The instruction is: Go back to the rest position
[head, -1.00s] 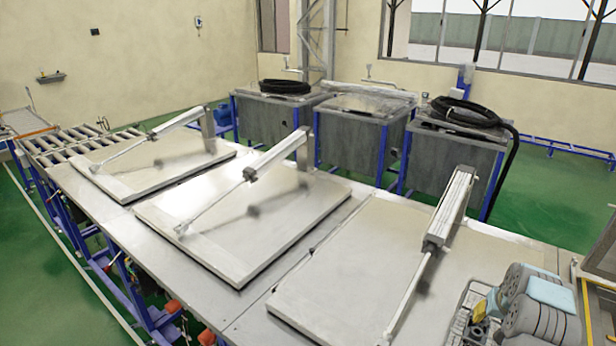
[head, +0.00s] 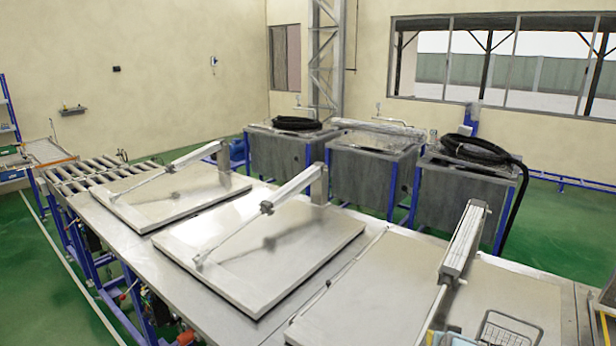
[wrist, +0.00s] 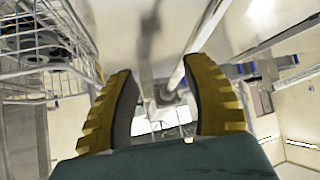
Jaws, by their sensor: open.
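My gripper (wrist: 160,105) shows in the wrist view with its two ridged yellow fingers spread apart. Nothing is between them. In the head view my gripper cannot be made out. Three flat metal lids lie along the steel table: the far lid (head: 165,202), the middle lid (head: 300,247) and the near lid (head: 420,310). Each has a rod or cylinder arm reaching over it. The near cylinder (head: 466,240) slants up at the right. A wire basket shows at the bottom right of the head view (head: 511,333) and at the upper left of the wrist view (wrist: 45,50).
Three grey tanks stand behind the table: left (head: 275,152), middle (head: 365,175) and right (head: 460,190). A black hose (head: 470,148) lies on the right tank and hangs down its side. A roller conveyor (head: 95,175) joins the far end. Green floor is clear at left.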

